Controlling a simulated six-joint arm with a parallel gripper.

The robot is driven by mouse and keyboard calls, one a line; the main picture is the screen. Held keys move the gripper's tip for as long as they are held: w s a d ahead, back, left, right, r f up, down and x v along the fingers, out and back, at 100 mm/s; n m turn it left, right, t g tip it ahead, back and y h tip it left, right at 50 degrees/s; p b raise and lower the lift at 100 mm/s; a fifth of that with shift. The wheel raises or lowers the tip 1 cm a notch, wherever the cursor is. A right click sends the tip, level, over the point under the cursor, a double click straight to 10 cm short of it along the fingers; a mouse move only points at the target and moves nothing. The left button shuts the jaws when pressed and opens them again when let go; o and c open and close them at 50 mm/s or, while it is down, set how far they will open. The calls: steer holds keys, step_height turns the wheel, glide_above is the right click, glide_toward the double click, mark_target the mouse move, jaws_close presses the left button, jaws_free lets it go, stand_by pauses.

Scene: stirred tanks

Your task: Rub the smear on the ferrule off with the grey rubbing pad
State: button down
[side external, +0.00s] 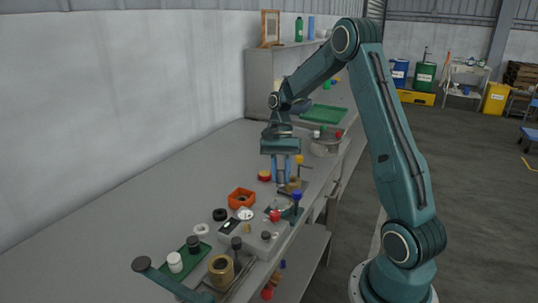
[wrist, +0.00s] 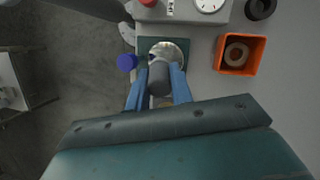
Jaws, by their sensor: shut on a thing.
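My gripper (wrist: 158,84), with its blue fingers, is shut on a dark grey cylindrical piece, which looks like the grey rubbing pad (wrist: 158,76). In the side view my gripper (side external: 281,181) points straight down. Just below it is a round, shiny metal part, which looks like the ferrule (wrist: 174,48), on a dark green plate (wrist: 146,44). The pad covers part of this metal part in the wrist view. I cannot tell whether they touch. A small dark mark, possibly the smear (wrist: 152,56), shows beside the pad's upper left edge.
A blue knob (side external: 297,195) stands close beside the plate. An orange box (side external: 241,198) holding a ring is nearby. A grey unit with a dial (side external: 245,214) and red knob (side external: 275,215) is in front. A yellow-topped post (side external: 299,160) stands behind my gripper.

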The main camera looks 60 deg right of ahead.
steer(key=shift+r, duration=0.4)
steer(key=shift+r, duration=0.1)
steer(key=shift+r, duration=1.4)
